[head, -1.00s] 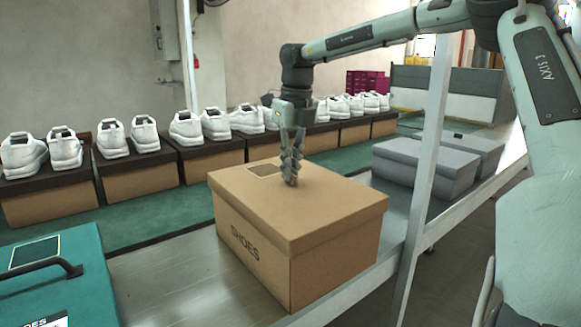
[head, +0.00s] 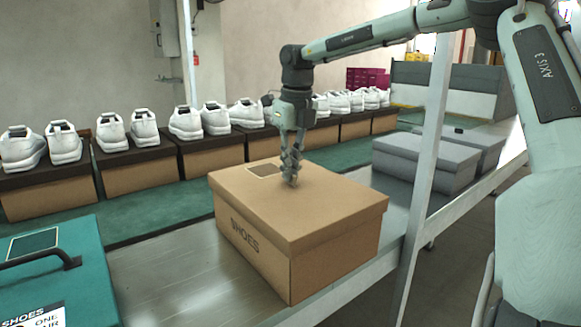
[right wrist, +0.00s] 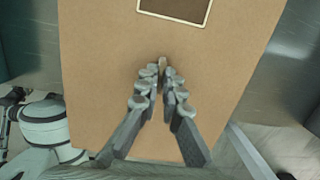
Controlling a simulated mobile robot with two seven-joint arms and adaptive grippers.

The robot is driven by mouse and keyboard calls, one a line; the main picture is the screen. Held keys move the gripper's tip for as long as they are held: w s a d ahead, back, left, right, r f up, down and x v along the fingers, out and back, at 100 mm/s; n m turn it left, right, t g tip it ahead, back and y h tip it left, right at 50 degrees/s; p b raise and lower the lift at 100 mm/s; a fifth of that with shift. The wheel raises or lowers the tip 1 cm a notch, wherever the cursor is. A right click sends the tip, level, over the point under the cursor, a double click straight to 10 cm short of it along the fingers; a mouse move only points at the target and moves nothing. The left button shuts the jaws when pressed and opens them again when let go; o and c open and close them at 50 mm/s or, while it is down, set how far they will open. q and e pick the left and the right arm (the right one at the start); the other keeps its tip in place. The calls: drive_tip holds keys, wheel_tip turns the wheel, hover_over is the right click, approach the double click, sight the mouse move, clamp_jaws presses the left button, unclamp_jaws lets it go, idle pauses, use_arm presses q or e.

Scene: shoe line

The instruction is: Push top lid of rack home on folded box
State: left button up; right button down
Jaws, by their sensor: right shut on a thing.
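A closed brown cardboard box marked SHOES (head: 255,255) stands on the metal line. Its brown lid (head: 335,205) sits over the box top and looks level, with a dark framed square near the far left corner. My right gripper (head: 291,180) points down on the middle of the lid. In the right wrist view, its fingers (right wrist: 161,75) are drawn together, with a small brownish bit between the tips. The lid (right wrist: 230,60) fills the middle of that view around them. The far sides of the box are hidden. My left gripper is not in view.
A teal box with a dark handle (head: 70,258) stands at the near left. Brown boxes topped with white shoes (head: 140,180) line the green strip behind. Grey boxes (head: 425,165) sit at the right, behind a pale metal post (head: 428,170). Bare metal lies left of the brown box.

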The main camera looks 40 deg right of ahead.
drive_tip(key=shift+f+b, duration=0.5)
drive_tip(key=shift+f, duration=0.3)
drive_tip(key=c, duration=1.6)
unclamp_jaws()
drive_tip(key=shift+r, duration=0.1)
drive_tip(key=r, duration=0.4)
drive_tip(key=s+r, duration=0.1)
drive_tip(key=r, duration=0.6)
drive_tip(key=shift+s+a+r, duration=0.1)
drive_tip(key=shift+s+r, duration=0.1)
drive_tip(key=shift+r, duration=0.2)
